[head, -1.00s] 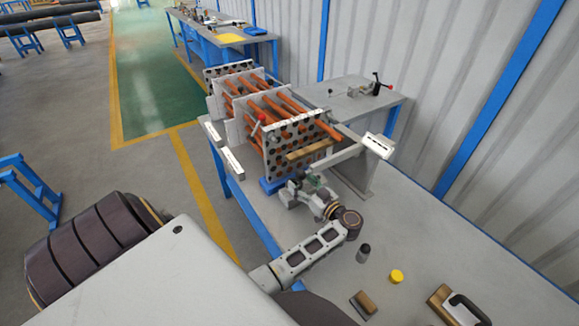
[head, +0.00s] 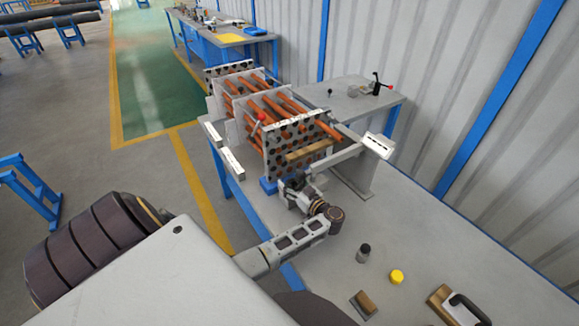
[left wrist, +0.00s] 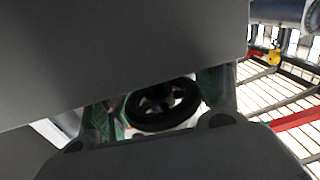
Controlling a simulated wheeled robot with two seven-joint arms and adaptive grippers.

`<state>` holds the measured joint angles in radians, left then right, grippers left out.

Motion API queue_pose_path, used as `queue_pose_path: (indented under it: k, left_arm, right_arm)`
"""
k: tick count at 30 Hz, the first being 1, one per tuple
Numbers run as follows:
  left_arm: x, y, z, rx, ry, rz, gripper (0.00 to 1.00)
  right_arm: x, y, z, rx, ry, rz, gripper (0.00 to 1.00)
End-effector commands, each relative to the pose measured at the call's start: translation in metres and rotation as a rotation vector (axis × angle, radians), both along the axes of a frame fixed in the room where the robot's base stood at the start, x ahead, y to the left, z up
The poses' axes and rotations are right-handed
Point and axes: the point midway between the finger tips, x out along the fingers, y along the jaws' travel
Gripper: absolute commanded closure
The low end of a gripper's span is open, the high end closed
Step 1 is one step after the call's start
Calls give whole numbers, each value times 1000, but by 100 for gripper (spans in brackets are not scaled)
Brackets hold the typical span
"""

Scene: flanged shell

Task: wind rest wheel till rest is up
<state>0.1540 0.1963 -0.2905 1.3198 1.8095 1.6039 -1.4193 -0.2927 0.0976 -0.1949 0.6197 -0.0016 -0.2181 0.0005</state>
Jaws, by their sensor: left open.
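A dark spoked handwheel (left wrist: 160,105) shows in the left wrist view, partly covered by my own gripper body. My left gripper (left wrist: 157,103) is open, with a greenish finger on each side of the wheel; whether the fingers touch the rim cannot be told. In the head view my left gripper (head: 291,184) is low in front of the perforated plate (head: 290,142), beside a blue block (head: 268,186), and hides the wheel. A wooden bar (head: 308,152) lies across the plate's front; whether it is the rest is unclear. My right gripper is not seen.
Orange tubes (head: 275,105) run back through the plates. A grey bracket (head: 360,165) stands to the right. A dark cylinder (head: 363,253), a yellow cap (head: 397,276) and a brown-based tool (head: 455,305) stand on the bench's near part. The bench right of my arm is mostly clear.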

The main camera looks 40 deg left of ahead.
Motion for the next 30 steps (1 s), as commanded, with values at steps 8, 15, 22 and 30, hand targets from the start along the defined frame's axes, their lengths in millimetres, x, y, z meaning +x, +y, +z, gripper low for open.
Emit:
queue_pose_path:
  k: [8,15,22,30]
  left_arm:
    - [2,11,0,0,-1,0,34]
    - [2,11,0,0,-1,0,34]
    - [2,11,0,0,-1,0,61]
    - [2,10,0,-1,-1,-1,72]
  right_arm:
    - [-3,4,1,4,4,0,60]
    - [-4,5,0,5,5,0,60]
    - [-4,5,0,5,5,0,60]
    - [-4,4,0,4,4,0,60]
